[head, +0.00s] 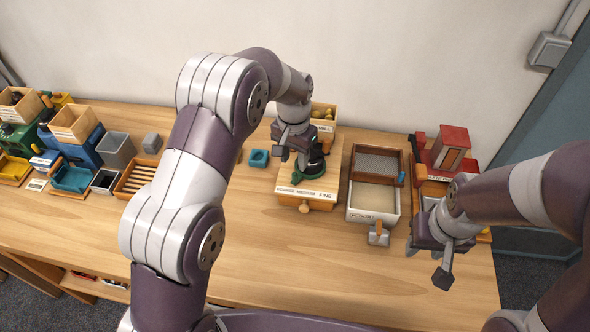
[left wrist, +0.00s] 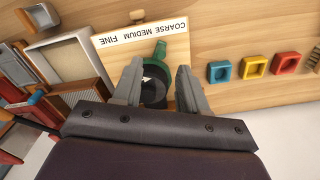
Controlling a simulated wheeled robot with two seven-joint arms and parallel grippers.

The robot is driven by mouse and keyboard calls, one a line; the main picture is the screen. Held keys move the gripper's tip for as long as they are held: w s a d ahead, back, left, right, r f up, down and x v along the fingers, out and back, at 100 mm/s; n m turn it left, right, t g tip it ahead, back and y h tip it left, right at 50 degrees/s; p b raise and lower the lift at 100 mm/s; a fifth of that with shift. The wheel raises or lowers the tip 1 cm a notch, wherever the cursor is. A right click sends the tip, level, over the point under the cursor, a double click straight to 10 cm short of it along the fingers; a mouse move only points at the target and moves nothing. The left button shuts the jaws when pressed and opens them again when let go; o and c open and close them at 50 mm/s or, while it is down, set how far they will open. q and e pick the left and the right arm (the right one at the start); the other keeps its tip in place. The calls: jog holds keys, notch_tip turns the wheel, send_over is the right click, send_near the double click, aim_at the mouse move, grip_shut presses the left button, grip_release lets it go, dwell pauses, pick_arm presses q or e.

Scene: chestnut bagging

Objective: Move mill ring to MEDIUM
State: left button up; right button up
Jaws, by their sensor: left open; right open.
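The mill (head: 318,160) stands on a wooden base with a label strip (head: 306,192) reading COARSE, MEDIUM, FINE. Its green mill ring (head: 311,173) has a tab, which shows in the left wrist view (left wrist: 160,50) pointing toward the strip, near the gap between COARSE and MEDIUM; the exact setting is hard to tell. My left gripper (head: 292,158) is open above the mill. In the left wrist view its fingers (left wrist: 158,75) stand on either side of the dark mill body and ring, and contact cannot be told. My right gripper (head: 428,262) is open and empty at the right front.
A mesh sieve (head: 378,163) and a FLOUR tray (head: 372,217) stand right of the mill. A metal scoop (head: 378,236) lies before them. A teal square holder (head: 258,158) sits left of the mill. The front table is clear.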

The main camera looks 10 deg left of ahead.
aim_at(295, 173)
pick_arm(q)
jog(key=f, duration=0.3)
jog(key=w+f+p, duration=0.1)
jog(key=f, duration=0.1)
jog(key=shift+f, duration=0.2)
jog(key=shift+s+f, duration=0.15)
jog(key=shift+f, duration=0.15)
jog(key=shift+s+f, duration=0.1)
jog(key=shift+s, duration=0.1)
jog(key=shift+w+f, duration=0.1)
jog(key=shift+w, duration=0.05)
grip_shut()
pick_arm(e)
jog(key=shift+w+r, duration=0.3)
jog(key=shift+r, duration=0.55)
